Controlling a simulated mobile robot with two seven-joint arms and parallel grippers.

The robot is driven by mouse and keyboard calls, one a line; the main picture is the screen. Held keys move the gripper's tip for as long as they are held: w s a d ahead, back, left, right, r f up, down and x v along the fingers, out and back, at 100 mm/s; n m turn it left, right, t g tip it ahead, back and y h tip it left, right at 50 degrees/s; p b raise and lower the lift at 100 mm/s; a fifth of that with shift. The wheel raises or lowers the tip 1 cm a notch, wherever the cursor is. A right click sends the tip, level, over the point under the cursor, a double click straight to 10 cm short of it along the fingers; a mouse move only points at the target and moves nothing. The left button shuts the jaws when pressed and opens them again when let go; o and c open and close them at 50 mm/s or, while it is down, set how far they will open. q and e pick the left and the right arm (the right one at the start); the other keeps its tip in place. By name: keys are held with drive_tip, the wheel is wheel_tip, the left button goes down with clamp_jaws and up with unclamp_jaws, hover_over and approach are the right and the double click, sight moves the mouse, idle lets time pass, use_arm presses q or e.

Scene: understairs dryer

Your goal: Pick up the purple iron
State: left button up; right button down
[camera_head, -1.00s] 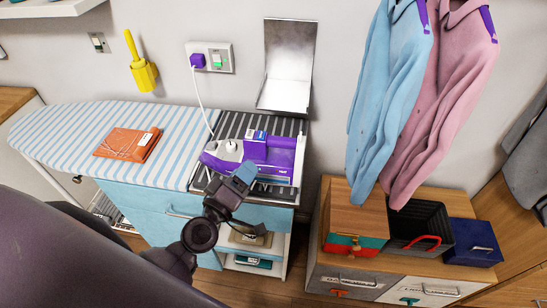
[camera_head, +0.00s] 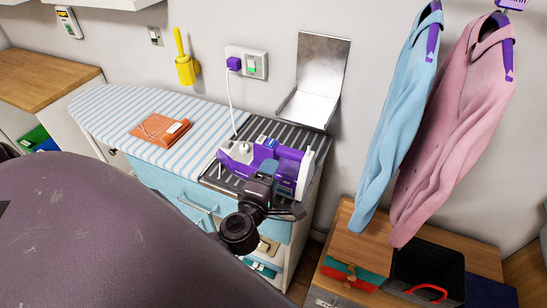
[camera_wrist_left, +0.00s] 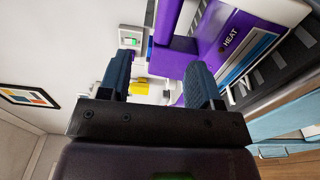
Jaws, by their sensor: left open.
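The purple iron (camera_head: 289,164) lies on a dark ribbed rest (camera_head: 211,172) at the right end of the ironing board (camera_head: 118,110). It is purple and pale, with a white end at the right. My left gripper (camera_head: 267,170) is at the near side of the iron and hides part of it. In the left wrist view the gripper (camera_wrist_left: 158,80) is open, its two blue-grey fingers apart. The iron (camera_wrist_left: 216,30) shows close behind the right finger, its "HEAT" label visible. I cannot tell whether a finger touches it. My right gripper is not in view.
A white cord runs from a purple plug (camera_head: 233,63) at the wall socket (camera_head: 250,66) down to the iron area. An upright metal panel (camera_head: 322,65) stands behind the rest. An orange folded item (camera_head: 160,130) lies on the board. Hanging shirts (camera_head: 398,105) are at right.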

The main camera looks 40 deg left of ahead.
sight(283, 154)
use_arm(q)
drive_tip(key=x, duration=0.5)
drive_tip(key=shift+w+a, duration=0.15)
drive_tip(key=shift+a, duration=0.05)
drive_tip(key=shift+d+f+b+x, duration=0.1)
drive_tip(key=shift+f+b+x, duration=0.1)
drive_tip(key=shift+x, duration=1.1)
drive_tip(key=shift+d+f+b+x, duration=0.1)
drive_tip(key=shift+f+x, duration=0.1)
drive_tip(key=shift+x, duration=1.05)
clamp_jaws()
drive_tip(key=shift+w+r, duration=0.1)
drive_tip(key=shift+r, duration=0.05)
